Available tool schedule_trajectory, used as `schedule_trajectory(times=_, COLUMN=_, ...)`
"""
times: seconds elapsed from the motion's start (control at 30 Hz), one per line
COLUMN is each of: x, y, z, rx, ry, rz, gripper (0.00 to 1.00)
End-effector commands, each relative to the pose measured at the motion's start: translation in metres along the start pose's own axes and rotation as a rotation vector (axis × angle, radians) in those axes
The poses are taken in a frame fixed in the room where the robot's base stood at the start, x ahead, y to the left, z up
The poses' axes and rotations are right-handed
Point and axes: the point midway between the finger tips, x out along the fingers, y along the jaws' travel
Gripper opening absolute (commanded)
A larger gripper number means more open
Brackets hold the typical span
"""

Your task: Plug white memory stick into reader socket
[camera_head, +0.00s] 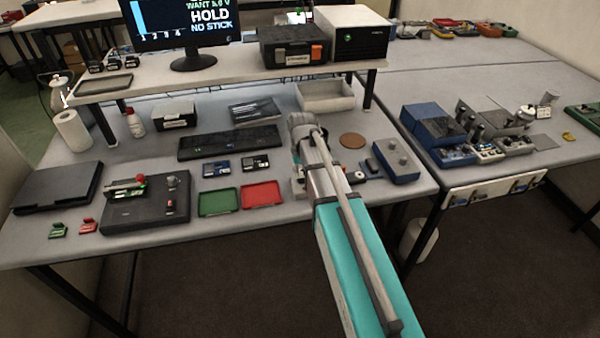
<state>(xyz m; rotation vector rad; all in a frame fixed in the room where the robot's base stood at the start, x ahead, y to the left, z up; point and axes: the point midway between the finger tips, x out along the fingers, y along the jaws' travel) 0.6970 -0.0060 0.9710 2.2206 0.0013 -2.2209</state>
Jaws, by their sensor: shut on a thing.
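My arm reaches in from the lower right, and its wrist hangs over the right part of the near bench. My gripper (298,183) is low by the bench top, mostly hidden behind my own arm. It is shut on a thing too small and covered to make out. I cannot pick out a white memory stick anywhere in view. A dark box with a red knob and a metal part (146,208) stands at the front left; I cannot tell whether the reader socket is on it. The monitor (190,22) reads "HOLD" and "NO STICK".
A green tray (219,202) and a red tray (262,194) lie left of my gripper. A grey-blue box with knobs (396,162) stands to its right. Small green (58,230) and red (88,226) pieces lie front left. A keyboard (229,142) and raised shelf are behind.

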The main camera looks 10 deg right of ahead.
Motion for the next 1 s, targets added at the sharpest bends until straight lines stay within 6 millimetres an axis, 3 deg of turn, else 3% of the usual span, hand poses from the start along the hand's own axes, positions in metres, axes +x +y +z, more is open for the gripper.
schedule_trajectory(times=0.83, x=0.013, y=0.000, z=0.000, rx=0.000, ry=0.000, rz=0.000, gripper=0.00)
schedule_trajectory(times=0.87, x=0.012, y=0.000, z=0.000, rx=0.000, ry=0.000, rz=0.000, gripper=0.39)
schedule_trajectory(times=1.0, x=0.012, y=0.000, z=0.000, rx=0.000, ry=0.000, rz=0.000, gripper=0.65)
